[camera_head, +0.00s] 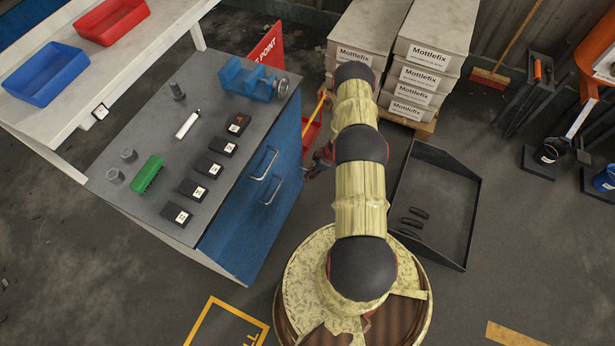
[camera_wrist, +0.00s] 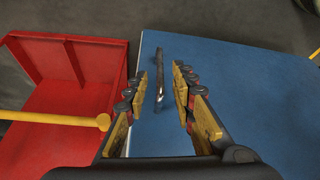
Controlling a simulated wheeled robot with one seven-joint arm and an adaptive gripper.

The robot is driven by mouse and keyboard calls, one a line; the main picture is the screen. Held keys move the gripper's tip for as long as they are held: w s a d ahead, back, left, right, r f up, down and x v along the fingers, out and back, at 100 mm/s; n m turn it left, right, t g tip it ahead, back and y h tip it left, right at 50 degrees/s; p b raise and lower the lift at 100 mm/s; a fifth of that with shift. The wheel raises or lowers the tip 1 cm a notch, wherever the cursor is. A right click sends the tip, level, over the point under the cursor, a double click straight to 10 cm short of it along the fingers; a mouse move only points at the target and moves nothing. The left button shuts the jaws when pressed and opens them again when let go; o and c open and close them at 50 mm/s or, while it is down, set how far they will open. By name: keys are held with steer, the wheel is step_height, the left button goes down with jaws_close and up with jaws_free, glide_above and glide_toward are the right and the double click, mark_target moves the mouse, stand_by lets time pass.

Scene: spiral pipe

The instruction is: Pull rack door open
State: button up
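The rack is a grey-topped bench cabinet with a blue front (camera_head: 240,225), left of centre in the head view. Two metal bar handles, one upper (camera_head: 264,163) and one lower (camera_head: 273,190), are on that front. No gap in the front is clear. In the wrist view the blue panel (camera_wrist: 240,120) fills the right and middle, with one metal handle (camera_wrist: 181,90) on it. My gripper (camera_wrist: 162,76) is open, its fingers on either side of that handle; I cannot tell whether they touch it. In the head view my gripper (camera_head: 318,160) is partly hidden by my arm.
A red box (camera_wrist: 60,85) and yellow bar (camera_wrist: 50,118) are left of the panel in the wrist view. A black tray (camera_head: 440,190) lies on the floor to the right. Stacked Mottlefix boxes (camera_head: 430,55) stand behind.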

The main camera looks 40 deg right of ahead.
steer(key=b+x, duration=0.1)
steer(key=x, duration=0.4)
steer(key=shift+b, duration=0.35)
steer(key=c, duration=0.3)
jaws_close()
